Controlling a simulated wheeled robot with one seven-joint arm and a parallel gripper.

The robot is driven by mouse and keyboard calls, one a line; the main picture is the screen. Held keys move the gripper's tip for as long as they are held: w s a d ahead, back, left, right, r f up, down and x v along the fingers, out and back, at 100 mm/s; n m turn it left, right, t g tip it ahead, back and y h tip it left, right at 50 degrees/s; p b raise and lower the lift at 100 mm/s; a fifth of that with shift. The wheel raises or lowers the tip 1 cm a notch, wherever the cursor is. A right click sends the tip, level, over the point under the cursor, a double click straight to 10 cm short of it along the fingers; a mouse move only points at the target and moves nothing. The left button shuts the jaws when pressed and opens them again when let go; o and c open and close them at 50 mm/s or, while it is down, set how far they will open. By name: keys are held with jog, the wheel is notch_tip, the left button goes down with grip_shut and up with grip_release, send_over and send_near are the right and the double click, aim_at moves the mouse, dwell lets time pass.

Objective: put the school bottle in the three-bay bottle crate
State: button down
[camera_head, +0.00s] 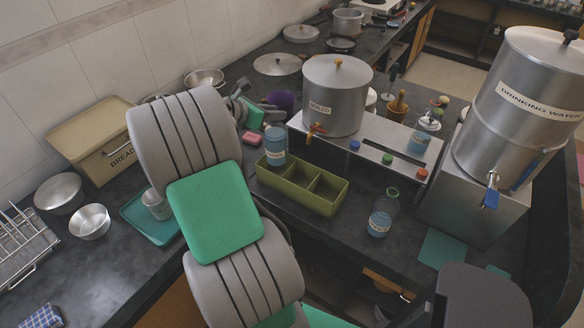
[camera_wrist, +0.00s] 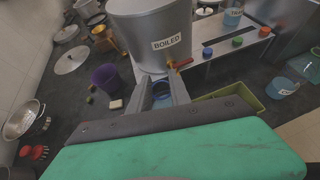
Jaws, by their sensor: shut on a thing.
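My gripper (camera_wrist: 163,90) is shut on a bluish bottle, which I take for the school bottle (camera_head: 275,142). In the head view it is upright, with its lower end over or just inside the left bay of the green three-bay bottle crate (camera_head: 322,209). I cannot tell whether its base touches the floor of the bay. Its label is too small to read. In the wrist view the bottle (camera_wrist: 162,94) shows between the fingers, mostly hidden, and part of the crate (camera_wrist: 236,96) is seen to the right. The middle and right bays look empty.
A bottle (camera_head: 381,214) stands on the counter right of the crate, another (camera_head: 418,143) on the steel shelf (camera_head: 375,160). The "BOILED" pot (camera_head: 336,98) stands close behind the crate. The drinking-water urn (camera_head: 515,100) is at right.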

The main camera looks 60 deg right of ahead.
aim_at(275, 135)
notch_tip(275, 135, down, 8)
jog(key=shift+w+f, duration=0.1)
jog(key=shift+f, duration=0.05)
jog(key=c, duration=1.2)
grip_release()
jog(key=shift+f, duration=0.1)
